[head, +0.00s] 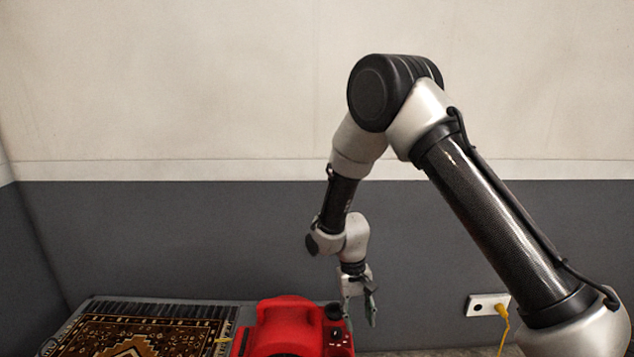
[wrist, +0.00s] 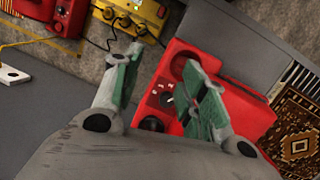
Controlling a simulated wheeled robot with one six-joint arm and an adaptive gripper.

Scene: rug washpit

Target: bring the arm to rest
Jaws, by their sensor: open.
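My arm is raised and bent at the elbow in the head view, with its forearm hanging down. My gripper (head: 359,308) points downward beside the right end of a red machine (head: 288,322). In the wrist view my gripper (wrist: 163,72) is open, its two green-padded fingers apart with nothing between them. The red machine (wrist: 245,110) lies beyond the fingers there, its dark control panel partly showing between them. I cannot tell whether the gripper touches the machine.
A patterned rug (head: 140,335) lies left of the machine. A wall socket (head: 488,304) with a yellow plug and cord is at the right. The wrist view also shows a yellow box (wrist: 143,14) and another red unit (wrist: 68,16). The grey wall stands behind.

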